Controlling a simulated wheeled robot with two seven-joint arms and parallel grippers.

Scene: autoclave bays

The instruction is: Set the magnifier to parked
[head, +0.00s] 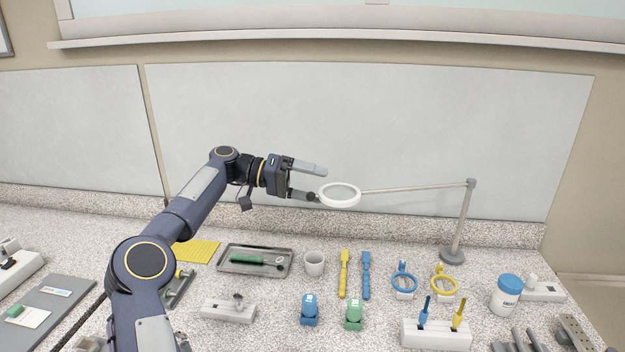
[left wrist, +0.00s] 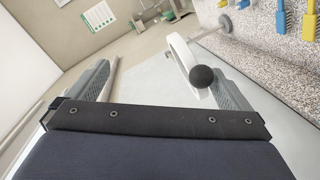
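The magnifier is a white ring lens (head: 339,195) on a thin jointed arm, its round grey base (head: 452,255) standing at the right of the counter. The lens hangs above the counter, left of its base. My left gripper (head: 314,182) is open at the left edge of the lens. In the left wrist view the magnifier's black ball knob (left wrist: 202,76) shows close to the right finger of my left gripper (left wrist: 158,82). I cannot tell whether the finger touches it. The white ring (left wrist: 180,58) stands behind the knob. My right gripper is not in view.
A white jar with a blue lid (head: 506,294) is at the right. The wall panel (head: 400,120) rises behind.

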